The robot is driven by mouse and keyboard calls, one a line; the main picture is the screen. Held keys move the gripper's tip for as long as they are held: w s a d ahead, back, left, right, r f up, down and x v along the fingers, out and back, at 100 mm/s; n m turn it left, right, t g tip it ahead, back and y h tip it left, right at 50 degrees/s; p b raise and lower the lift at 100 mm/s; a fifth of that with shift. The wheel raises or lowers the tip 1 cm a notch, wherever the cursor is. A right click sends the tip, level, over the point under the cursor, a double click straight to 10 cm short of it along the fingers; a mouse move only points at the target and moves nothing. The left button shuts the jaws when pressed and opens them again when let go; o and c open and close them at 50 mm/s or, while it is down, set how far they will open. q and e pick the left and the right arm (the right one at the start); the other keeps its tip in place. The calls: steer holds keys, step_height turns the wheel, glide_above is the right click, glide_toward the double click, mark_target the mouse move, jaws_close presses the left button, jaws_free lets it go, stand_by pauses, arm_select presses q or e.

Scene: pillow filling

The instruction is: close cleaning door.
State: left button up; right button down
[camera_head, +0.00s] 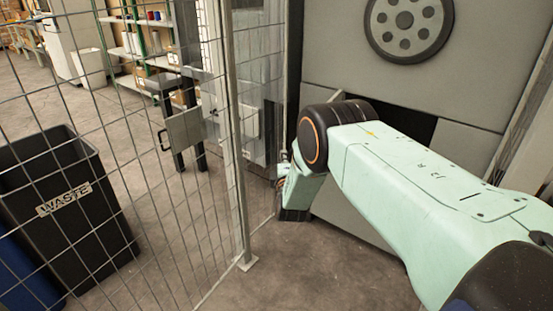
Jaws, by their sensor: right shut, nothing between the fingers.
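A grey machine front (480,75) stands at the upper right, with a dark rectangular opening (415,127) partly hidden behind my right arm. Grey panels border this opening; I cannot tell for sure which is the cleaning door. My right arm comes in from the right and crosses in front of the machine. Its wrist bends down beside the fence post, and my right gripper (290,186) is at its end, small and mostly hidden. It is shut and holds nothing. I cannot tell whether it touches the machine. My left gripper is not in view.
A wire mesh fence (150,215) with a metal post (237,150) fills the left side, close to my right gripper. Behind it are a black waste bin (65,205), shelves (140,50) and a grey box-like panel (185,130). Bare floor (310,270) lies below my arm.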

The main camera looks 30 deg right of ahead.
steer(key=shift+s+d, duration=0.1)
steer(key=shift+s, duration=0.05)
steer(key=shift+s, duration=0.1)
